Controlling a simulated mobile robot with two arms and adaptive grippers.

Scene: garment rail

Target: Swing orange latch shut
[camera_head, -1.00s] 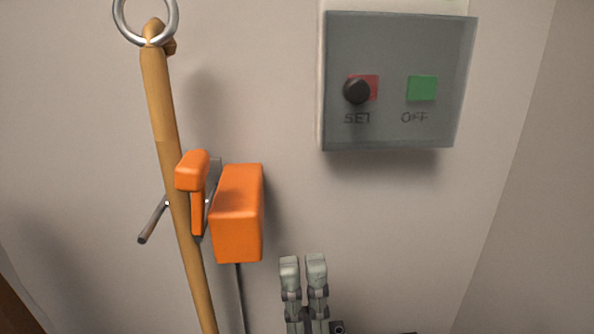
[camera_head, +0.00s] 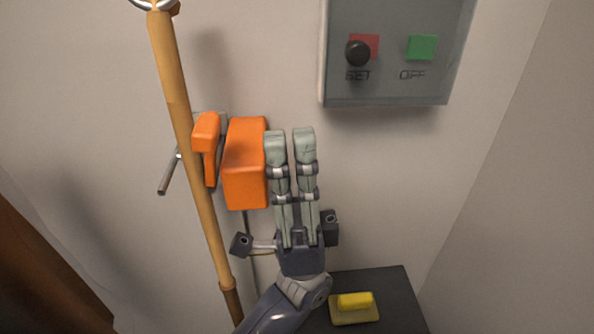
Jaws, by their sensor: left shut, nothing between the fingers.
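The orange latch (camera_head: 207,137) has a block-shaped head and a thin stem, and sits at the wooden pole on the left. An orange box (camera_head: 246,165) is mounted on the wall just right of the latch. My left gripper (camera_head: 290,132) points up, its two grey fingers close together with nothing between them. Its fingertips are just right of the orange box, overlapping its right edge in the picture; I cannot tell whether they touch it. My right gripper is not in view.
The wooden pole (camera_head: 178,90) slants down past the latch, with a metal rod (camera_head: 168,176) behind it. A grey control panel (camera_head: 398,88) with a black knob (camera_head: 357,53) hangs upper right. A dark surface (camera_head: 388,283) at the bottom holds a yellow object (camera_head: 354,301).

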